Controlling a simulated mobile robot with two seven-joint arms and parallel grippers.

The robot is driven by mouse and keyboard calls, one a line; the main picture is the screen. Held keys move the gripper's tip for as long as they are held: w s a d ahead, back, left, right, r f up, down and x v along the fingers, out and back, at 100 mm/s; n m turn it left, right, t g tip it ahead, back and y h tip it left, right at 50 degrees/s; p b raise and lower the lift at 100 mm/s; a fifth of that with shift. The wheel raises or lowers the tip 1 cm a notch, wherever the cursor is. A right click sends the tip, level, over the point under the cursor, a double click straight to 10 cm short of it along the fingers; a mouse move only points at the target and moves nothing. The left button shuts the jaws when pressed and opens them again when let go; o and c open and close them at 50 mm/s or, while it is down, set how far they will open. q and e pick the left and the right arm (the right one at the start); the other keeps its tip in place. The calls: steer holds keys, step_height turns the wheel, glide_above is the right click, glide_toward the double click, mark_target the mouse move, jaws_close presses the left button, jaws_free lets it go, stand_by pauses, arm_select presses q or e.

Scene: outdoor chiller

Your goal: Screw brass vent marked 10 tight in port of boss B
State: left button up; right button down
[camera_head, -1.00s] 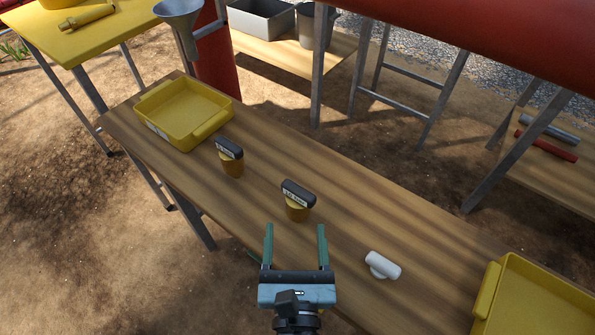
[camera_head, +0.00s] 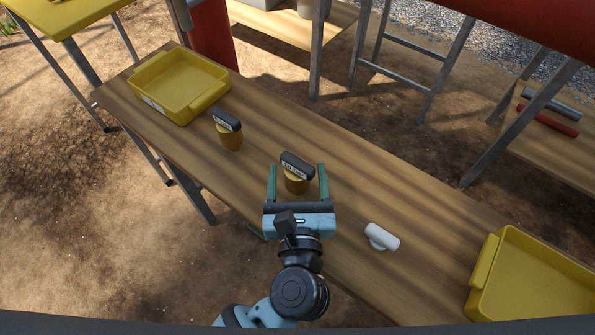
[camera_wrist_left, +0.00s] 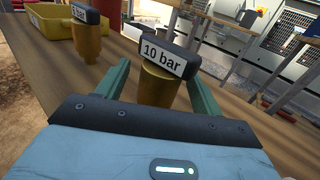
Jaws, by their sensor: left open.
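The brass vent marked "10 bar" (camera_head: 296,183) stands upright on the wooden table, with a dark cap above a brass body. Its label reads clearly in the left wrist view (camera_wrist_left: 160,82). My left gripper (camera_head: 298,172) is open, with its green fingers on either side of this vent. I see gaps between the fingers and the brass in the wrist view. Boss B is not identifiable in these frames. My right gripper is not in view.
A white fitting (camera_head: 381,237) lies right of the gripper on the wooden table (camera_head: 345,165). Yellow trays stand at the table's left end (camera_head: 160,105) and right end (camera_head: 486,262). A red pipe (camera_head: 540,22) on metal legs runs behind.

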arm_select(q)
steer(key=shift+w, duration=1.25)
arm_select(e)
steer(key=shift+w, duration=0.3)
arm_select(q)
steer(key=shift+c, duration=0.5)
steer(key=c, duration=1.2)
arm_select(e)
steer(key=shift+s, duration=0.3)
